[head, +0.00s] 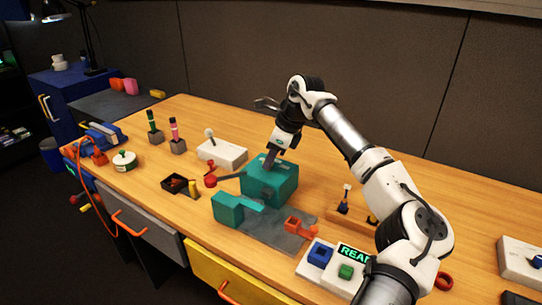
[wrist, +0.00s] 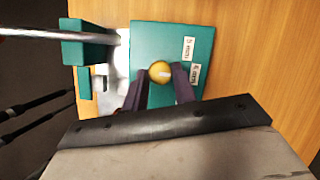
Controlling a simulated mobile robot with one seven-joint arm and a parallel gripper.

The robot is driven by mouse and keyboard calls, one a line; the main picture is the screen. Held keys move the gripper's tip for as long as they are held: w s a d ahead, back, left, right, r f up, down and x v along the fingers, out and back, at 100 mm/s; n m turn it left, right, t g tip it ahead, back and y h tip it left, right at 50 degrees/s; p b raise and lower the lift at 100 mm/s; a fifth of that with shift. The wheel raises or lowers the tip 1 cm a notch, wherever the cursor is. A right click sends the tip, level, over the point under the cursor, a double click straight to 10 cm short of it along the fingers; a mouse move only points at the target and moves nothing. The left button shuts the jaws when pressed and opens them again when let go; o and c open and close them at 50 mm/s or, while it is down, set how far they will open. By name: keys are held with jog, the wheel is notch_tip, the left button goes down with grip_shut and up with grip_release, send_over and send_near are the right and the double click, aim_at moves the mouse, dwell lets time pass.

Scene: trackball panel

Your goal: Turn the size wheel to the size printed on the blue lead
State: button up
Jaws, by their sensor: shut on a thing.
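A teal box (head: 270,183) stands near the middle of the wooden bench. In the wrist view its teal top (wrist: 150,40) carries a round yellow knob (wrist: 160,71) and two white labels (wrist: 192,60) that seem to read 5 mm and 4 mm. My gripper (head: 269,163) reaches down onto the box top. In the wrist view its dark fingers (wrist: 160,86) are shut on the yellow knob, one on each side. I cannot make out which part is the size wheel. I cannot pick out the blue lead or its printed size.
A smaller teal block (head: 229,207) and an orange piece (head: 298,227) lie in front of the box. A white panel (head: 313,262) with blue and green blocks and a lit display stands front right. A white box (head: 222,153) stands behind left. My arm crosses the right side.

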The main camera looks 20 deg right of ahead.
jog(key=o, duration=1)
jog(key=b+v, duration=0.1)
jog(key=v, duration=1.2)
jog(key=shift+d+r, duration=0.15)
jog(key=shift+r, duration=0.25)
